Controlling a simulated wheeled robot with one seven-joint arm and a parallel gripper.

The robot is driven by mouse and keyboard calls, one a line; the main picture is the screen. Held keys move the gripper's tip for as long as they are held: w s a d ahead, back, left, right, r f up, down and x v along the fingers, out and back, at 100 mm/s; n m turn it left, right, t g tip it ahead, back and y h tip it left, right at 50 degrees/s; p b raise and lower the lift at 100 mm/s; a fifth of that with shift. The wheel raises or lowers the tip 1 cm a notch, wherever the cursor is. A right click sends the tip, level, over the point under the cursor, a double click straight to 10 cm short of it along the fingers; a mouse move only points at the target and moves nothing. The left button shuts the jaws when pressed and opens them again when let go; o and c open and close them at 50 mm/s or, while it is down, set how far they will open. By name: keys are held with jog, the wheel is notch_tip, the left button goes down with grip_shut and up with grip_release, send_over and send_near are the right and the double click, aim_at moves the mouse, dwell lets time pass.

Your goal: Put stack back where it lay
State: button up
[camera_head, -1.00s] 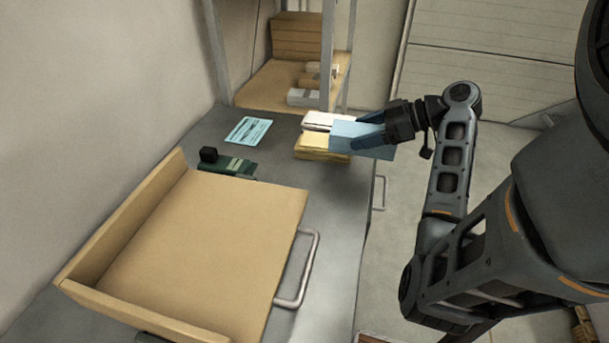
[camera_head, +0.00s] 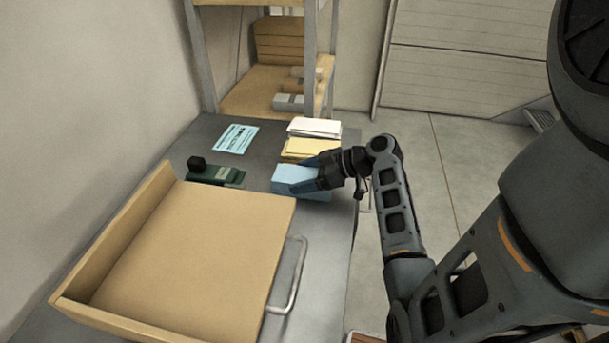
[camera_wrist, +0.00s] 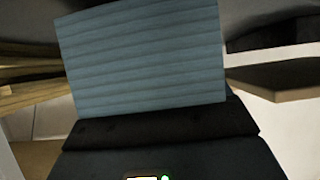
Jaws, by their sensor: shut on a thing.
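A light blue stack (camera_head: 292,178) is in my gripper (camera_head: 312,176), which is shut on it, in the head view. The stack is at the right side of the grey table top, in front of a yellow stack (camera_head: 308,149) and a white stack (camera_head: 314,127). Whether its underside touches the table cannot be told. In the wrist view the blue stack's layered side (camera_wrist: 145,60) fills the middle, just beyond the dark gripper body.
A wooden tray (camera_head: 200,250) with a metal handle (camera_head: 290,275) covers the near part of the grey table (camera_head: 325,235). A green stamp-like item (camera_head: 215,174) and a blue printed slip (camera_head: 237,138) lie to the left. A shelf (camera_head: 250,95) stands behind.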

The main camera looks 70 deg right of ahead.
jog(key=shift+f, duration=0.2)
jog(key=shift+f, duration=0.2)
jog(key=o, duration=1.4)
jog(key=shift+r, duration=0.1)
jog(key=shift+r, duration=0.1)
jog(key=b+v, duration=0.1)
jog(key=v, duration=1.1)
